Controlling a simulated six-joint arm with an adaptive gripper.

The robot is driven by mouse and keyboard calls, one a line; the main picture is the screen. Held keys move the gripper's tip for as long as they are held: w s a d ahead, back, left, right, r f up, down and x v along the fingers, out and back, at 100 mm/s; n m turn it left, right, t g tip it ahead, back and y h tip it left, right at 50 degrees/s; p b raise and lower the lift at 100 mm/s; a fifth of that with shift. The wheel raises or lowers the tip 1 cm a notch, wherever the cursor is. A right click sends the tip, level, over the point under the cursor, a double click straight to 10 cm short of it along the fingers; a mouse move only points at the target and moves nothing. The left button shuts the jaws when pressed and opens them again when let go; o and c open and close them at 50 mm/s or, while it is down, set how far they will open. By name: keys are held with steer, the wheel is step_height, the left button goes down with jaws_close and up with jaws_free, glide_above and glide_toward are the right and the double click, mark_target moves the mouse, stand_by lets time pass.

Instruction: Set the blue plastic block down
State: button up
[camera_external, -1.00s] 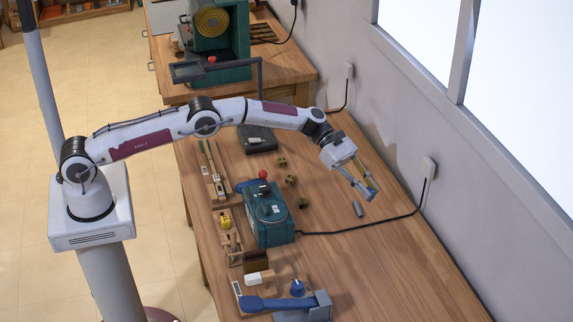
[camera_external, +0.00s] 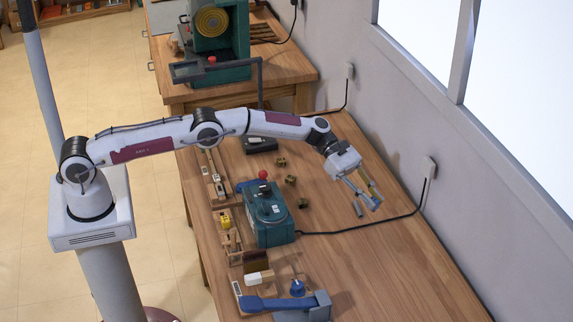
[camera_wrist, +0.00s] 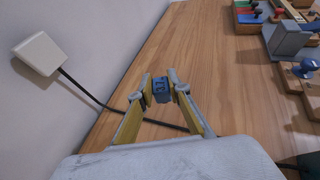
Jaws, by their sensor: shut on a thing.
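The blue block (camera_wrist: 161,89) is held between the two fingertips of my gripper (camera_wrist: 163,88) in the wrist view, with dark marks on its near face. In the external view my gripper (camera_external: 369,198) points down over the right part of the wooden bench, close to its surface. The block is very small there and mostly hidden by the fingers. I cannot tell whether it touches the bench top.
A green machine (camera_external: 268,213) stands to the left. The front right bench is clear.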

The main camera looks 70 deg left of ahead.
steer(key=shift+f, duration=2.15)
steer(key=shift+f, duration=1.85)
steer(key=shift+f, duration=0.1)
steer(key=o, duration=0.8)
steer(key=shift+o, duration=0.2)
steer(key=shift+a, duration=0.1)
steer(key=shift+a+r, duration=0.1)
steer(key=shift+r, duration=0.15)
steer(key=shift+v, duration=5.75)
